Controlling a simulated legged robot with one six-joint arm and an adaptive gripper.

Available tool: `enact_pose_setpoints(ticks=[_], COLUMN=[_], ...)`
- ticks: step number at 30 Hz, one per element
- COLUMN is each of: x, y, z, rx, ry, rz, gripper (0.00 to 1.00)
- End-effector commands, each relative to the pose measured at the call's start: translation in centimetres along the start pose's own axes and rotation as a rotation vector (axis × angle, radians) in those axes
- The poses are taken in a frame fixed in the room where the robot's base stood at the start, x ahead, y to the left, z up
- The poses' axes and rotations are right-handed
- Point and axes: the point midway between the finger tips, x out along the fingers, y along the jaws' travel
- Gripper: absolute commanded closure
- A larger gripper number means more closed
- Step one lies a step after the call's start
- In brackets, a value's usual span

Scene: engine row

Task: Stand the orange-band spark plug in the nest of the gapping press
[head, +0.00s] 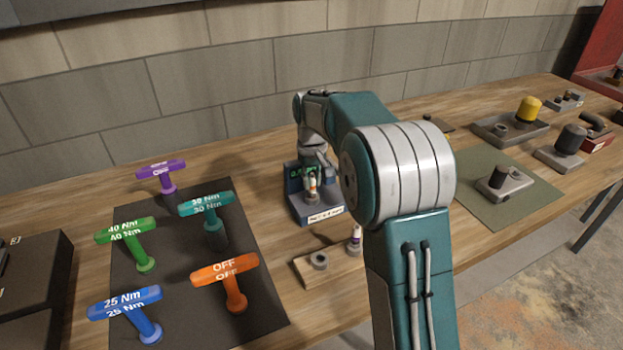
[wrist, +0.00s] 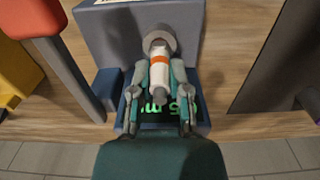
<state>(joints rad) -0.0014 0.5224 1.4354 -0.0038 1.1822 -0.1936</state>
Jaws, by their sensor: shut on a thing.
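The orange-band spark plug (wrist: 161,84) is white with an orange ring. My gripper (wrist: 160,73) is shut on it, one finger on each side; in the head view my gripper (head: 313,172) is over the gapping press. The gapping press (head: 296,197) is a dark blue-grey stand with a back plate, green display text and a white front label. The plug (head: 312,186) looks roughly upright there, its lower end at the grey round nest (wrist: 161,33). I cannot tell whether it is seated or just above.
A wooden block (head: 318,278) in front of the press holds an empty grey ring and a purple-band plug (head: 355,240). Coloured T-handles stand on a dark mat (head: 180,282) at left. A green mat (head: 485,217) and trays with parts lie at right.

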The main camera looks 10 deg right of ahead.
Motion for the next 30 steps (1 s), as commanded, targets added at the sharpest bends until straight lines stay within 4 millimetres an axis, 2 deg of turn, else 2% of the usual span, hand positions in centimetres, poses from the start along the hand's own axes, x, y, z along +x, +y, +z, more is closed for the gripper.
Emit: enact_pose_setpoints(ticks=[3,4,6,17,20,23,30], x=[0.0,0.0,0.0,-0.1,-0.7,-2.2,-7.3], y=[0.0,0.0,0.0,0.0,0.0,0.0,0.0], z=[0.0,0.0,0.0,0.0,-0.1,-0.1,-0.2], rx=[0.000,0.000,0.000,0.000,0.000,0.000,0.000], ry=[0.000,0.000,0.000,0.000,0.002,0.004,0.004], rz=[0.000,0.000,0.000,0.000,0.000,0.001,0.001], gripper=[1.00,0.64,0.37,0.37,0.37,0.37,0.37])
